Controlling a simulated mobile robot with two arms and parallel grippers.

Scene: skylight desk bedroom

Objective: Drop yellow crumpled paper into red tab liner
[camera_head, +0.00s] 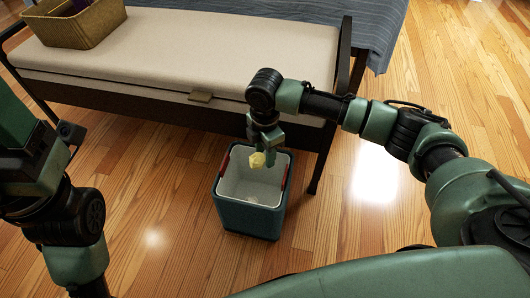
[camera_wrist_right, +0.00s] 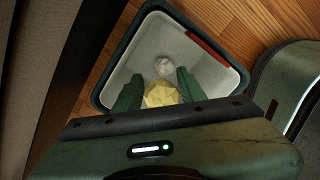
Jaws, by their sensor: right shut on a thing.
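The yellow crumpled paper (camera_head: 257,160) is held by my right gripper (camera_head: 263,154), above the bin. In the right wrist view the yellow paper (camera_wrist_right: 162,94) sits between the two green fingers of my right gripper (camera_wrist_right: 161,92), which are shut on it. The bin is a teal box (camera_head: 250,216) with a white liner (camera_head: 240,180) and red tabs (camera_head: 222,165) on its rim. The right wrist view looks down into the liner (camera_wrist_right: 132,58), where a whitish crumpled ball (camera_wrist_right: 165,67) lies. A red tab (camera_wrist_right: 205,49) shows on the rim there. My left gripper is not clearly visible; only its arm shows at the left.
A cushioned bench (camera_head: 180,50) stands behind the bin, with a woven basket (camera_head: 75,22) on its left end. A bench leg (camera_head: 321,160) is just right of the bin. Wooden floor (camera_head: 150,200) is clear left of the bin.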

